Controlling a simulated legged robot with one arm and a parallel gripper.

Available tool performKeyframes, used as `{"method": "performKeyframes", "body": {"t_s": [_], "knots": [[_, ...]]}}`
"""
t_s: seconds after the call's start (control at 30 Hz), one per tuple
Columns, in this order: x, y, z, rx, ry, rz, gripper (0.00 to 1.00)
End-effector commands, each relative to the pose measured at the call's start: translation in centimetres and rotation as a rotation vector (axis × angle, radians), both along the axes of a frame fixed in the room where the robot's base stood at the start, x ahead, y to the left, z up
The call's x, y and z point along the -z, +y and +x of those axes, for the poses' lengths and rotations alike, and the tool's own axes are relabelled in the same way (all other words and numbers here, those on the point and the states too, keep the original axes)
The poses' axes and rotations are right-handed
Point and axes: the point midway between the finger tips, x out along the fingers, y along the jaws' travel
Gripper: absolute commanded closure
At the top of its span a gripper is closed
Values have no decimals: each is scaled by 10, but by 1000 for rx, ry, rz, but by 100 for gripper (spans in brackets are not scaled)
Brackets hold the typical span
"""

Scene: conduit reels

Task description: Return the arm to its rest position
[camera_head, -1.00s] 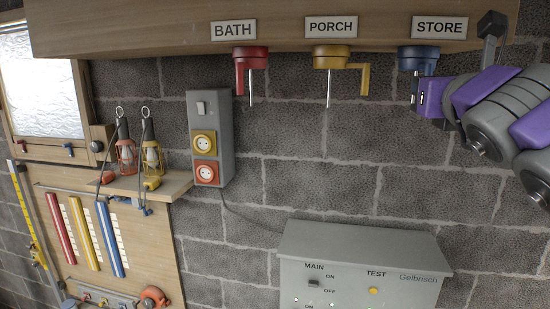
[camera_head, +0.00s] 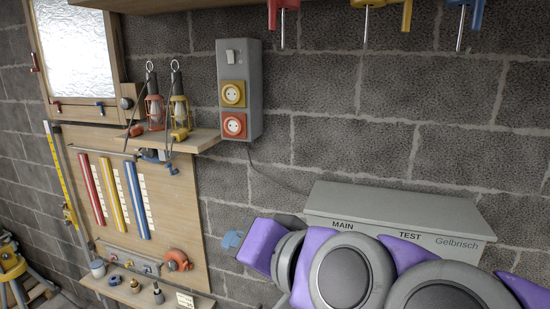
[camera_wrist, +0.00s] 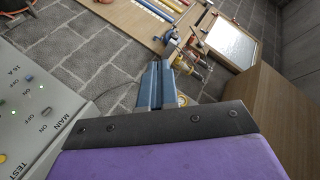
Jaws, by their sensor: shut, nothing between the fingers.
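My arm (camera_head: 345,265), with purple and grey links, stretches across the lower right of the head view, in front of the grey MAIN/TEST box. My gripper (camera_head: 231,240) shows as a small blue tip at the arm's left end, left of that box. In the wrist view my gripper (camera_wrist: 158,88) has its two blue fingers close together, shut and empty. It points towards the wooden board, apart from the things on the wall. The lower part of the grey box is hidden behind my arm in the head view.
The grey MAIN/TEST box (camera_head: 400,212) is close beside my arm. The grey socket box (camera_head: 240,92) and the shelf with two lamps (camera_head: 167,108) are above left of my gripper. Red, yellow and blue holders (camera_head: 370,14) hang along the top. Bare block wall lies between.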

Motion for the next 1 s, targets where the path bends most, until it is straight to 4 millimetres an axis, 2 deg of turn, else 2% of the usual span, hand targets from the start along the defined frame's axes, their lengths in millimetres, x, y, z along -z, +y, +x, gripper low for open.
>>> {"method": "performKeyframes", "body": {"t_s": [0.03,0.2,0.27,0.4,0.5,0.6,0.73,0.83,1.0], "knots": [[40,-5,-2,-8,49,-90,100],[152,-38,-22,-50,238,-363,100],[188,-54,-35,-67,315,-450,100],[265,-99,-73,-107,522,-637,100],[305,-132,-107,-136,677,-742,100],[333,-159,-140,-166,815,-816,100],[350,-180,-169,-191,938,-868,100],[353,-186,-179,-200,976,-885,100],[353,-187,-181,-202,983,-889,100]]}}
